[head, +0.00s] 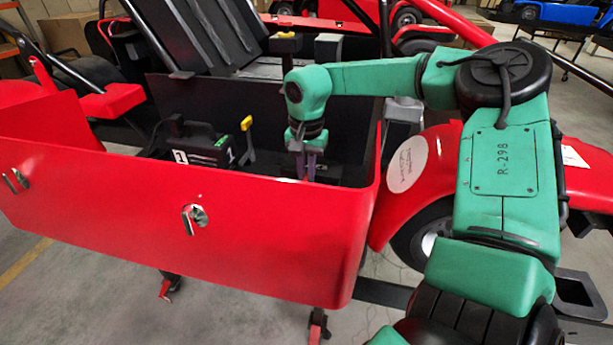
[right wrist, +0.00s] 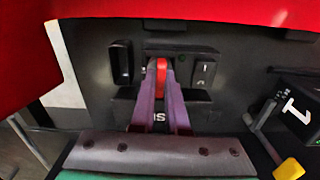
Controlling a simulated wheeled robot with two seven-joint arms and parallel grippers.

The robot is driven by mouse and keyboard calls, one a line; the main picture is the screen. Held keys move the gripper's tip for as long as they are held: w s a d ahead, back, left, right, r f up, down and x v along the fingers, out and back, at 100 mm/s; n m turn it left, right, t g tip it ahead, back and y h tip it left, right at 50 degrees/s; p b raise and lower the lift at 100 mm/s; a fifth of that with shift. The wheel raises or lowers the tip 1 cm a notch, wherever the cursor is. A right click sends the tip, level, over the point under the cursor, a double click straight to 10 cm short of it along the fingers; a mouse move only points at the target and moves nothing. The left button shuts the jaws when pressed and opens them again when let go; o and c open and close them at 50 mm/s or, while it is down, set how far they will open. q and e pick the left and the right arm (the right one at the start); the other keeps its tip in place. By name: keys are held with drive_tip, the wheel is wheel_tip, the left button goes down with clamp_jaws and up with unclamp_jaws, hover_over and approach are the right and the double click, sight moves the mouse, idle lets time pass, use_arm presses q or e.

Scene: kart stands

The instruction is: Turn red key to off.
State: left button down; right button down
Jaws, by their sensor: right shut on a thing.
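The red key (right wrist: 161,76) shows in the right wrist view, upright in the picture, on a dark switch panel (right wrist: 195,106). My right gripper (right wrist: 162,66) has its two purple fingers on either side of the key, shut on it. In the head view my right gripper (head: 307,166) reaches down inside the red kart's side panel (head: 270,235), and the key is hidden there. A rocker switch (right wrist: 204,72) with a white mark sits just right of the key, with a small green dot between. My left gripper is in neither view.
A black box (head: 205,150) marked 1 and a yellow-tipped lever (head: 247,130) stand left of my right gripper. Another yellow-topped post (head: 287,40) is behind. The red side panel's edge runs close in front of the gripper. Bare floor lies at the lower left.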

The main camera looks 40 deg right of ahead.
drive_tip(key=c, duration=0.8)
unclamp_jaws()
drive_tip(key=shift+c, duration=0.2)
drive_tip(key=shift+r, duration=0.1)
wheel_tip(320, 180, up, 14)
drive_tip(key=shift+r, duration=0.25)
